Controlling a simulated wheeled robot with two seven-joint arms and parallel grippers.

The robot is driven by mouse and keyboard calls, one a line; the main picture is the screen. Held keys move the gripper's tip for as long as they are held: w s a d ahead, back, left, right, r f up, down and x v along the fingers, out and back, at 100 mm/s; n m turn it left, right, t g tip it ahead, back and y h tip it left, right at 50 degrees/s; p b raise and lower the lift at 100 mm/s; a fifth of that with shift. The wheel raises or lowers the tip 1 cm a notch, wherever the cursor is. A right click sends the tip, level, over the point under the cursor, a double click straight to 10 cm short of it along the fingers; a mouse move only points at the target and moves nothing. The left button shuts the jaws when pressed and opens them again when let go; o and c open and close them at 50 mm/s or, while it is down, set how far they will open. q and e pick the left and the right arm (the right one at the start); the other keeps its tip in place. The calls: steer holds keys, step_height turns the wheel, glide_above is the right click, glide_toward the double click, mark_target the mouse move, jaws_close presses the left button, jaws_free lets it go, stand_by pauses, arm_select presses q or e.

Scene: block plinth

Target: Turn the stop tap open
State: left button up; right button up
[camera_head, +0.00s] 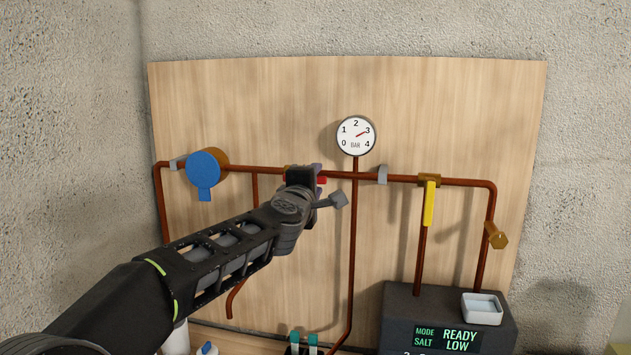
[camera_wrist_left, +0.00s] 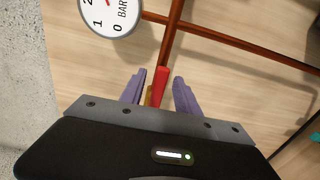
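A tap with a red lever sits on the horizontal copper pipe left of the gauge. In the head view only the tip of the red lever (camera_head: 322,180) shows past my left gripper (camera_head: 318,186). In the left wrist view the red lever (camera_wrist_left: 160,84) stands between the two purple-grey fingers of my left gripper (camera_wrist_left: 158,92), with a narrow gap on each side. A brass part shows at its foot. The left gripper is open around the lever. A second tap with a yellow lever (camera_head: 429,203), pointing down, is further right. No label marks which is the stop tap. My right gripper is not in view.
A pressure gauge (camera_head: 356,136) reads about 3 bar. A blue round part (camera_head: 203,170) is at the left. A dark box (camera_head: 395,308) with a READY LOW display and a white dish (camera_head: 482,308) stand lower right. All pipes are on a wooden board (camera_head: 260,95).

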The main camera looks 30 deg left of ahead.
arm_select(q)
steer(key=v, duration=0.7)
steer(key=shift+w, duration=0.1)
